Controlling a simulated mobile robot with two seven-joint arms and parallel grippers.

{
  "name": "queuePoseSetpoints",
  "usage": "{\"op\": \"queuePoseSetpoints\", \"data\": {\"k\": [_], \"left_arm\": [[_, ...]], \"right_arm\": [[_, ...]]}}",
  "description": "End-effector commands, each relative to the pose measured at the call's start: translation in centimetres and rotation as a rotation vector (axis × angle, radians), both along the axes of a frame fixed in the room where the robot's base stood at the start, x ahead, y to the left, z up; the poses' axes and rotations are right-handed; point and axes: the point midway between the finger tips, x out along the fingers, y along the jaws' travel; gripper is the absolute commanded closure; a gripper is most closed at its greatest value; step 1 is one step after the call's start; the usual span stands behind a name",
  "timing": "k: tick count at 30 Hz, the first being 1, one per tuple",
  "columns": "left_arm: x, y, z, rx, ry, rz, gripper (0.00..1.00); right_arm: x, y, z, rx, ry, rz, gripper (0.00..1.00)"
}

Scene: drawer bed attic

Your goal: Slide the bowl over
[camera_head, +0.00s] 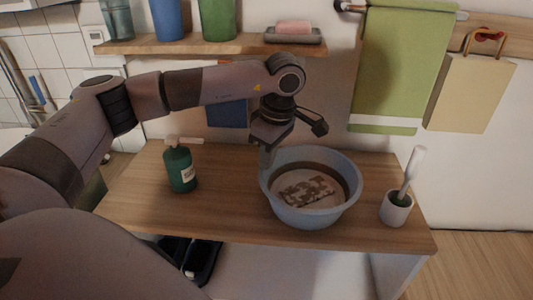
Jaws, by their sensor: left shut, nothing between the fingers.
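A round light-blue bowl (315,219) stands upright on the wooden counter, right of its middle. A brown and white patterned piece (306,190) lies inside it. My left gripper (266,164) points down at the bowl's left rim. Its fingers are shut with nothing held between them. The fingertips are close to the rim, partly in front of it; whether they touch it I cannot tell. My right gripper is not in view.
A dark green pump bottle (180,168) stands left on the wooden counter (230,205). A white brush holder (396,208) stands close to the bowl's right. A wall shelf (200,46) hangs behind my left arm. Counter between bottle and bowl is clear.

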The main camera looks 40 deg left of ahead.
Motion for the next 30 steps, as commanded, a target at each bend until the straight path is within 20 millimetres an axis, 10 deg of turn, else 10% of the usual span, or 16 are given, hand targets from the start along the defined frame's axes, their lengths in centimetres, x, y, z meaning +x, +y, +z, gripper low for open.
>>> {"op": "queuePoseSetpoints", "data": {"k": [11,30], "left_arm": [[0.0,-0.8,0.5,-0.001,0.000,-0.002,1.00],[1.1,-12.2,0.6,-0.001,-0.004,0.000,1.00]], "right_arm": [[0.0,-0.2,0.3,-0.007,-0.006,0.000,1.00],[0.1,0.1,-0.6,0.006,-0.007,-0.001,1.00]]}}
